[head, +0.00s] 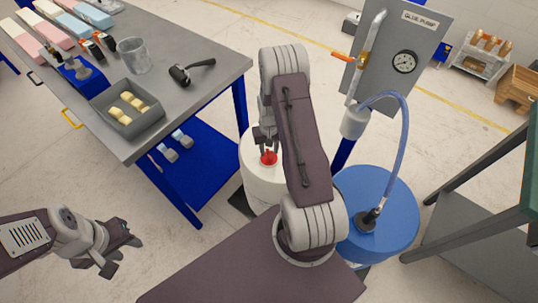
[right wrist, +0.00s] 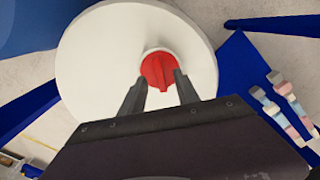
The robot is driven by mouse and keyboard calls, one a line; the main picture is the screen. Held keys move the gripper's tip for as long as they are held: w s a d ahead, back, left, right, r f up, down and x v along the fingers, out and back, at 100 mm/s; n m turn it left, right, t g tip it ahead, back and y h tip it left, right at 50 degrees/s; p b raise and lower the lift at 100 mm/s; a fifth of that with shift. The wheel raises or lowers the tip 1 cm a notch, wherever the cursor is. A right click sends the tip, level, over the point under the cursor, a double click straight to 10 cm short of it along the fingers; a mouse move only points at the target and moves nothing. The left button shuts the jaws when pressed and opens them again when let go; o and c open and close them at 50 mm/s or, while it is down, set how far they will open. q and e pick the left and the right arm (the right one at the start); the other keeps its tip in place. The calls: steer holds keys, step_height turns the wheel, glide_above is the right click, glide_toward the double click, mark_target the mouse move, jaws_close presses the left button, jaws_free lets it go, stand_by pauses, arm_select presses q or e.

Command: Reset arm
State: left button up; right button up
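My right arm reaches forward in the middle of the head view, and its gripper (head: 266,141) points down over a white drum with a red knob (head: 268,157) on top. In the right wrist view the gripper (right wrist: 160,88) has its two dark fingers apart, with nothing held between them. The red knob (right wrist: 158,69) shows just beyond the fingertips; I cannot tell whether they touch it. My left gripper (head: 122,248) is at the lower left of the head view, over the floor in front of the workbench. Its fingers look apart and empty.
The workbench (head: 205,88) at upper left holds a grey tray (head: 128,125) with foam pieces, a clear beaker (head: 133,56) and foam blocks. A blue drum (head: 385,225) with a hose stands right of my right arm, below a pump panel (head: 425,45). Open floor lies behind.

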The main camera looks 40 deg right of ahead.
step_height(320, 180, up, 6)
steer(key=shift+r, duration=0.2)
steer(key=shift+w+a+r+p, duration=0.15)
steer(key=shift+a+r+p, duration=0.1)
steer(key=shift+a+p, duration=0.05)
step_height(320, 180, up, 7)
steer(key=n+t+p, duration=0.1)
steer(key=n, duration=0.1)
glide_above(267, 154)
steer(key=w+a, duration=0.3)
steer(key=a, duration=0.1)
steer(key=s+a+r+n+t+p, duration=0.15)
steer(key=s+a+r, duration=0.25)
steer(key=a+r, duration=0.45)
steer(key=s+a+g, duration=0.1)
steer(key=s+a, duration=0.2)
steer(key=s, duration=0.8)
steer(key=shift+s+a+f+n+p, duration=0.25)
steer(key=shift+f+n+p, duration=0.1)
steer(key=shift+f+p, duration=0.1)
